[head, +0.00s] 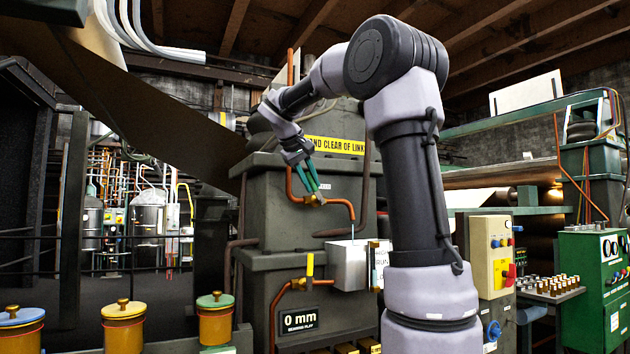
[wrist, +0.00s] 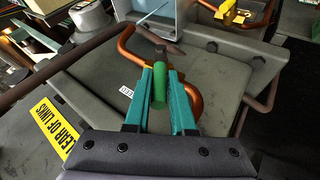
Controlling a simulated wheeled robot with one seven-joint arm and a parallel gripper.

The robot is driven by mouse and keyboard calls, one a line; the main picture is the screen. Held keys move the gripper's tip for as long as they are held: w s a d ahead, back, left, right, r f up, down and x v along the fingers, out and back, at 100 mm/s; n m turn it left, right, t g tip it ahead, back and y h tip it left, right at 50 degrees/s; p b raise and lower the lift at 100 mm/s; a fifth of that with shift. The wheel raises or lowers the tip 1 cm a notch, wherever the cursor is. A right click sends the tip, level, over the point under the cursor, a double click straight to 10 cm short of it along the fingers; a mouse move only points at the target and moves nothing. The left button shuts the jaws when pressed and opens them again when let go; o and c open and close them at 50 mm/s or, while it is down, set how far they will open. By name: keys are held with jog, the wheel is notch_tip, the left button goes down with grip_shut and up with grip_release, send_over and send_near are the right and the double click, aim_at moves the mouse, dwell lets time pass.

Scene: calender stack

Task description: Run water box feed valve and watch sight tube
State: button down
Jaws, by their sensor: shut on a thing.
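My gripper (head: 308,180) is at the copper feed pipe (head: 341,204) on the front of the grey machine stand. In the wrist view its teal fingers (wrist: 160,90) are shut on a green valve handle (wrist: 158,88), one finger on each side. The valve body below is mostly hidden. The pipe bends down over a white water box (head: 347,267). A thin pale-blue streak (head: 352,233) shows between pipe end and box, seemingly water. A sight tube (head: 374,265) with brass ends stands at the box's right side; its level is too small to read.
A second valve with a yellow handle (head: 310,264) sits on a lower copper pipe. A "0 mm" plate (head: 299,320) is below it. Several lidded pots (head: 123,325) stand at front left. A yellow control box (head: 491,256) is to the right.

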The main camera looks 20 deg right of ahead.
jog(key=shift+a+f+h, duration=0.4)
jog(key=shift+a+h, duration=0.05)
jog(key=shift+h, duration=0.65)
jog(key=c, duration=0.8)
grip_release()
jog(key=shift+a, duration=0.1)
jog(key=v, duration=1)
jog(key=shift+s+a+r, duration=0.1)
jog(key=shift+s+a, duration=0.15)
jog(key=shift+s, duration=0.05)
dwell(4.3)
